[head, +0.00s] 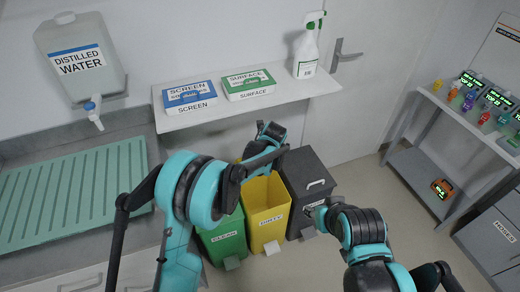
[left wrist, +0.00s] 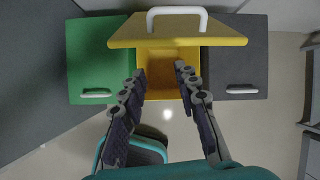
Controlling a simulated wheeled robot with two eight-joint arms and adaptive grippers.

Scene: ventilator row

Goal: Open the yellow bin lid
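The yellow bin (head: 265,218) stands between a green and a dark grey bin, with a label on its front. Its inside shows from above in the head view. In the left wrist view its yellow lid (left wrist: 180,35) is tilted up, with a white handle (left wrist: 176,13) along its far edge, and the bin's opening (left wrist: 160,56) shows below it. My left gripper (left wrist: 160,70) has its fingers apart over the bin's opening, with nothing between them. In the head view my left arm covers most of the lid. My right gripper (head: 318,211) is by the grey bin's front, its fingers unclear.
The green bin (head: 225,240) and the grey bin (head: 305,172) are shut beside the yellow one. A wall shelf (head: 290,92) with two boxes and a spray bottle hangs above. A sink counter is at left. Open floor lies at right before a rack (head: 420,180).

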